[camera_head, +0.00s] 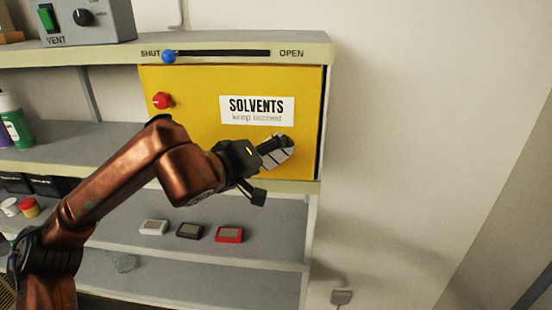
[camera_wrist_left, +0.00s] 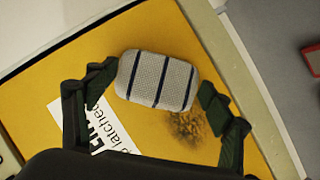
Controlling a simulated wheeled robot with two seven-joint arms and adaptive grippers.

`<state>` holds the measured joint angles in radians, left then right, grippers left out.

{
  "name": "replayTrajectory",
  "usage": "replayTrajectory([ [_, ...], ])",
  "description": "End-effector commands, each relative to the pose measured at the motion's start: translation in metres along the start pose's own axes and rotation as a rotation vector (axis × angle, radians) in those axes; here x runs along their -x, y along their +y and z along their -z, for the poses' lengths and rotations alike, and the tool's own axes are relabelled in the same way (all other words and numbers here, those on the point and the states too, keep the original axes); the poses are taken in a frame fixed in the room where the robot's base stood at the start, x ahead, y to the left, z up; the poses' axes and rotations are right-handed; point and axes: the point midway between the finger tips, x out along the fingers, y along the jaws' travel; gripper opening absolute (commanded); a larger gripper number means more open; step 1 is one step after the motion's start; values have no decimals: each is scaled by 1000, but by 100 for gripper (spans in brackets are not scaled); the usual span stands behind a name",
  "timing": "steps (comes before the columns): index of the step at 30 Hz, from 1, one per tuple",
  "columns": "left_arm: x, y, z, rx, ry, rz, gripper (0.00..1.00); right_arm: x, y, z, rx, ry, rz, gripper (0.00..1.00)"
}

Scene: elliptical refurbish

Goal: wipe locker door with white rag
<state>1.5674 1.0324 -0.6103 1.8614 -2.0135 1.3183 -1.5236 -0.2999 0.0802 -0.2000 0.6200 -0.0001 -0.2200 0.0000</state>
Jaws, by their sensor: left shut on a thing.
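The yellow locker door (camera_head: 193,135) carries a SOLVENTS label (camera_head: 257,110) and a red knob (camera_head: 161,101). My left gripper (camera_head: 268,172) is at the door's lower right, just below the label. It is shut on the white rag (camera_head: 279,151), which has dark stripes. In the left wrist view the rag (camera_wrist_left: 158,80) lies between the fingers of my left gripper (camera_wrist_left: 155,95), over the yellow door (camera_wrist_left: 45,85). A dark brown smudge (camera_wrist_left: 187,124) shows on the door beside the rag. Whether the rag touches the door is hard to tell. My right gripper is not in view.
A slider with a blue knob (camera_head: 169,57) runs between SHUT and OPEN above the door, with the knob at SHUT. A grey VENT box (camera_head: 108,22) stands on top. Small white, black and red (camera_head: 229,234) items lie on the shelf below.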

Motion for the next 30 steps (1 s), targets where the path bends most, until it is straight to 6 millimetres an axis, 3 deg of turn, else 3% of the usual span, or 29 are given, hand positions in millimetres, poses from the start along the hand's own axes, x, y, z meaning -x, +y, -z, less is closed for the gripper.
replayTrajectory([
  [30, 20, -41, 36, 3, 4, 3, 55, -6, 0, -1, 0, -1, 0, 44],
])
